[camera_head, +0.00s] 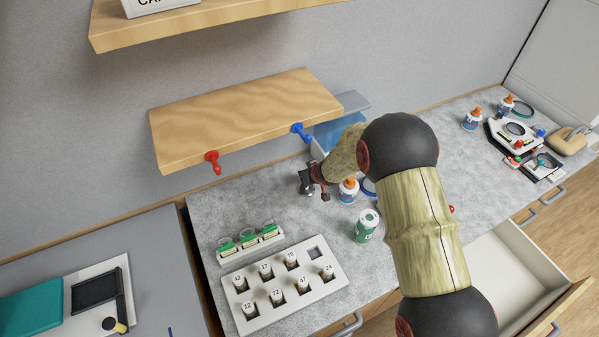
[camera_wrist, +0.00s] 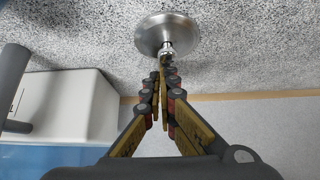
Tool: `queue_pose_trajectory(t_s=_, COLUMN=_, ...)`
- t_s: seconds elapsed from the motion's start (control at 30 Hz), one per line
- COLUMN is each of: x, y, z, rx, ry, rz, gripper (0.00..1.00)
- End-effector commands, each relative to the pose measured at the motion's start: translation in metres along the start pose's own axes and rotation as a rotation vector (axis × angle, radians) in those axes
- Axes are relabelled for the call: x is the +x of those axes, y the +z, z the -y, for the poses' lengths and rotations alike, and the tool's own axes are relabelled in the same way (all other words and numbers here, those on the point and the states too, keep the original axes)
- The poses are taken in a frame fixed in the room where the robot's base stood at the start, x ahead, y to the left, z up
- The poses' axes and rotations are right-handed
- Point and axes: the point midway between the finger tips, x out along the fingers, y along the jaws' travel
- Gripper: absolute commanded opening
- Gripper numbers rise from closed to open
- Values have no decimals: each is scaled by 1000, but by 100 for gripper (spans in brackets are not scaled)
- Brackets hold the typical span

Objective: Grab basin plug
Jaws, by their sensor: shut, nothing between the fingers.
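The basin plug is a round silver metal disc (camera_wrist: 167,32) with a small knob on a short stem, lying on the speckled grey counter at the top of the wrist view. My gripper (camera_wrist: 163,72) is shut and empty, its fingertips at the knob's end. I cannot tell whether they touch it. In the head view my gripper (camera_head: 308,180) is low over the counter, below the wooden shelf and left of a glue bottle. I cannot make out the plug there.
A glue bottle (camera_head: 348,190) and a green-and-white can (camera_head: 366,226) stand close to the gripper. A wooden shelf (camera_head: 245,118) with red and blue hooks overhangs the counter. A white-and-blue container (camera_wrist: 62,110) is close by. A numbered rack (camera_head: 330,288) sits in front; a drawer (camera_head: 510,268) is open.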

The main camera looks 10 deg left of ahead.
Motion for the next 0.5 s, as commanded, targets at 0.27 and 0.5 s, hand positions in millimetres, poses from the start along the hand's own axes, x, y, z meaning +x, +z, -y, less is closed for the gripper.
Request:
queue_pose_trajectory(t_s=0.27, x=-31, y=44, z=0, rx=2, ry=0, rz=6, gripper=0)
queue_pose_trajectory(t_s=0.5, x=-64, y=85, z=0, rx=2, ry=1, rz=6, gripper=0)
